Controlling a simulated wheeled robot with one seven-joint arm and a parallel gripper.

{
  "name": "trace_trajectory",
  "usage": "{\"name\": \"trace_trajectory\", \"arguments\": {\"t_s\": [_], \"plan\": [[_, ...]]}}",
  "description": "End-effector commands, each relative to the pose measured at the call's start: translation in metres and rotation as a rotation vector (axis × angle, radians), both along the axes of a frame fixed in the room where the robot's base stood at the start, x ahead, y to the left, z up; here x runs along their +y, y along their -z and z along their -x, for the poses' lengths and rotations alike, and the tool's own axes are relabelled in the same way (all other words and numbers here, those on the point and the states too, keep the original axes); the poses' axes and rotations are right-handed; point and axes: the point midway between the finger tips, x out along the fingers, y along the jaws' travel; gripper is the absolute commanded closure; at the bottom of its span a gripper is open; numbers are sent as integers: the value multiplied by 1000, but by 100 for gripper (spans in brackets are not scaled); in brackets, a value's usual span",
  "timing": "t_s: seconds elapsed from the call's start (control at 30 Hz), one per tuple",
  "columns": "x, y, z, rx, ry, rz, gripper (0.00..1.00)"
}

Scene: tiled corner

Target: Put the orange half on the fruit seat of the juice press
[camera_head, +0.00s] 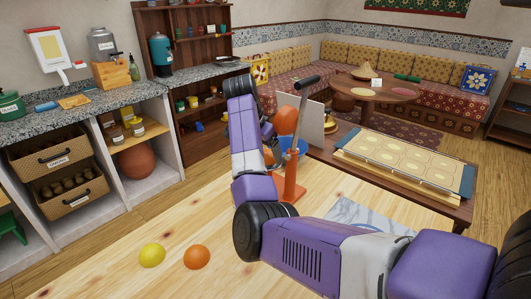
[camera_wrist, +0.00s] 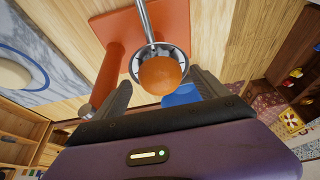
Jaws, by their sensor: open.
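The orange juice press (camera_head: 291,170) stands on the wooden table, with its long lever raised in the head view. In the wrist view its orange base (camera_wrist: 160,28), post and metal rod show. The rounded orange half (camera_wrist: 162,75) appears inside a metal ring of the press, rind towards the camera. An orange patch beside the press in the head view may be it. My gripper (camera_wrist: 160,82) is open, one finger on each side of the orange half, with visible gaps. The fruit seat is hidden, so I cannot tell whether the half rests on it.
A blue bowl (camera_head: 297,146) is close by the press. A lemon (camera_head: 152,255) and an orange (camera_head: 197,257) lie at the table's front left. A marbled blue-grey mat (camera_head: 365,215) lies right of the press. The table between fruit and press is clear.

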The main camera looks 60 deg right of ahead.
Motion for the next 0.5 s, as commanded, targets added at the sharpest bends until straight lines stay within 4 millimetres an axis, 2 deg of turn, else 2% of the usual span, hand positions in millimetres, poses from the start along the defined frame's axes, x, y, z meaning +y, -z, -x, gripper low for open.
{"name": "trace_trajectory", "arguments": {"t_s": [0.17, 0.5], "plan": [[9, -23, -3, -4, -2, 3, 16], [35, -88, -10, -5, -3, 0, 16]]}}
